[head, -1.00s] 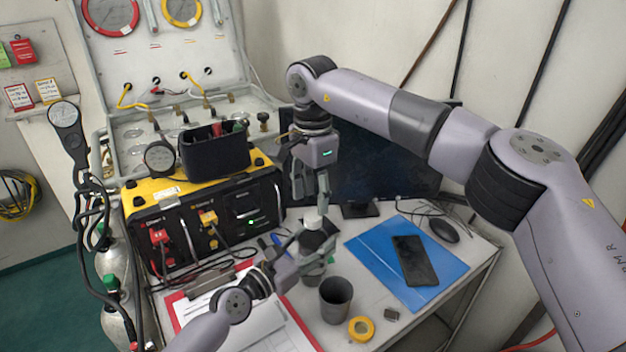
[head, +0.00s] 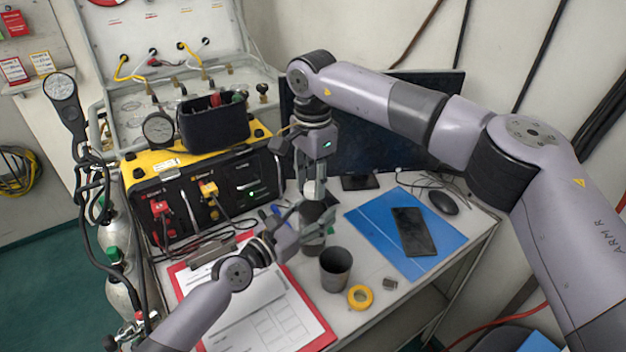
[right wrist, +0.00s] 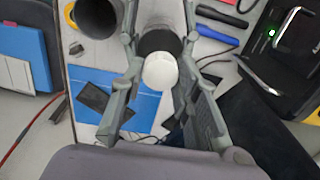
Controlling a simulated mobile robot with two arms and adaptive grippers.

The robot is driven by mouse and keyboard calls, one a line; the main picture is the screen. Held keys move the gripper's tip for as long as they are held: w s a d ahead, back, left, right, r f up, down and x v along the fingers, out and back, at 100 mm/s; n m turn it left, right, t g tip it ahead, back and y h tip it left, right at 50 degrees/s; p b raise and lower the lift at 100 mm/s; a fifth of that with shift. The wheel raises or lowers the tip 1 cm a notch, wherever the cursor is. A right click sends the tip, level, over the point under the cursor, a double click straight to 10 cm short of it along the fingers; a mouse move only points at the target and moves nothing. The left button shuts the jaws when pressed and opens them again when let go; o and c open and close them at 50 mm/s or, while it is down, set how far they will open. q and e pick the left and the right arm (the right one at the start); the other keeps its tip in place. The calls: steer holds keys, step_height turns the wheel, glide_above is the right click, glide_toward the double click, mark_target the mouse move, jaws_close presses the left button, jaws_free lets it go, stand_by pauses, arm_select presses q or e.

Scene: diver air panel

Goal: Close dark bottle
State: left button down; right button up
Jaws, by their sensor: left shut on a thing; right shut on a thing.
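The dark bottle (head: 313,214) stands upright over the desk, with a white cap (head: 314,188) at its top. My left gripper (head: 316,238) comes in from the lower left and is shut around the bottle's body. My right gripper (head: 313,186) points down from above and is shut on the white cap. In the right wrist view, the round white cap (right wrist: 160,71) sits between my right fingers, with the dark bottle (right wrist: 160,42) behind it. The cap partly hides the bottle there, so I cannot tell how tightly it is seated.
A dark cup (head: 335,270) stands just right of the bottle, with a yellow tape roll (head: 360,297) near it. A blue folder (head: 372,225) carries a black phone (head: 413,231). A red clipboard (head: 318,334) lies in front. The yellow-black air panel (head: 150,190) stands left.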

jaws_close()
steer(key=m, duration=0.5)
steer(key=shift+m, duration=0.3)
steer(key=m, duration=1.5)
steer(key=shift+w+m, duration=0.1)
steer(key=shift+m, duration=0.3)
steer(key=o, duration=0.6)
jaws_free()
